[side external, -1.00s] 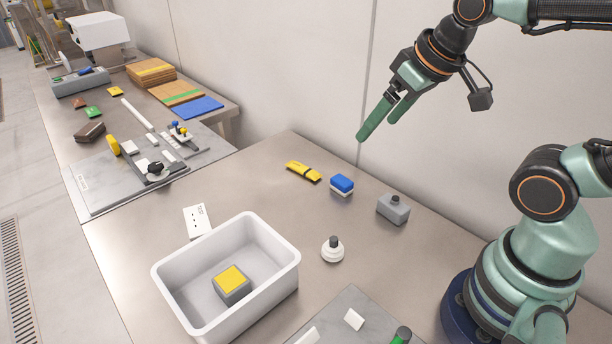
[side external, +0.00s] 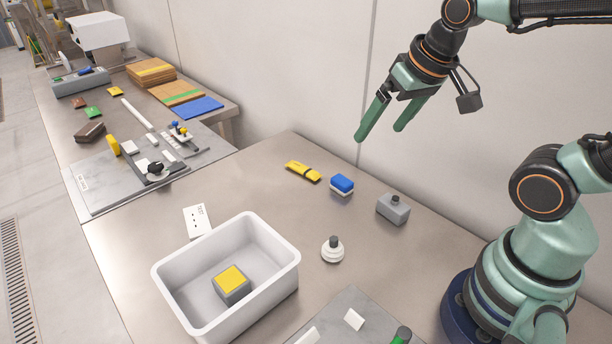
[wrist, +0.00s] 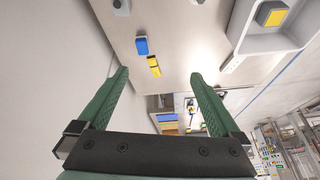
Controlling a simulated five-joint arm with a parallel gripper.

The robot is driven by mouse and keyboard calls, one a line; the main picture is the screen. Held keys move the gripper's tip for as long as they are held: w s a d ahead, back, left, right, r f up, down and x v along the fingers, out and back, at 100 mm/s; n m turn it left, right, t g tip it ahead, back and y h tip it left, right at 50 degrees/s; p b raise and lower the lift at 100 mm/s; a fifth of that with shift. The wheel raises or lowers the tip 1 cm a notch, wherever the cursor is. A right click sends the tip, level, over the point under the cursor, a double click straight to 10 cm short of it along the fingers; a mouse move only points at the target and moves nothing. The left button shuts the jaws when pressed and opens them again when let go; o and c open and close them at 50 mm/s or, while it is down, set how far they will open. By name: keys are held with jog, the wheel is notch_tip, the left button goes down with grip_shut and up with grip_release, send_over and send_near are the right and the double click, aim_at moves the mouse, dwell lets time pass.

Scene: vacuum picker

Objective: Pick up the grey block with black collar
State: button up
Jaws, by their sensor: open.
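The grey block with black collar (side external: 393,209) stands upright on the steel table, in front of my arm's base and near the wall side. Its dark round collar is on top. In the wrist view a grey block (wrist: 121,8), apparently this one, is partly cut off at the top edge. My gripper (side external: 380,134) is open and empty, high above the table and well apart from the block. In the wrist view my gripper (wrist: 159,75) shows two green fingers spread wide with nothing between them.
A blue-and-white block (side external: 342,185) and a yellow tool (side external: 303,171) lie left of the grey block. A white round piece with a dark knob (side external: 333,250) stands nearer. A white bin (side external: 285,275) holds a yellow-topped grey block (side external: 232,284). The wall is close behind.

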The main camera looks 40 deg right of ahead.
jog(key=d+f+m+g, duration=0.35)
jog(key=f+m, duration=0.25)
jog(key=m, duration=0.2)
jog(key=m+g, duration=0.1)
jog(key=m, duration=0.7)
send_over(395, 199)
notch_tip(395, 199, down, 5)
jog(key=f, duration=0.5)
jog(key=shift+s+a+f, duration=0.25)
jog(key=shift+w+d+f, duration=0.1)
jog(key=shift+f, duration=1.55)
jog(key=shift+w+d+f, duration=0.1)
jog(key=shift+f, duration=1.5)
jog(key=c, duration=1.2)
jog(key=shift+o, duration=0.2)
jog(key=shift+r, duration=0.1)
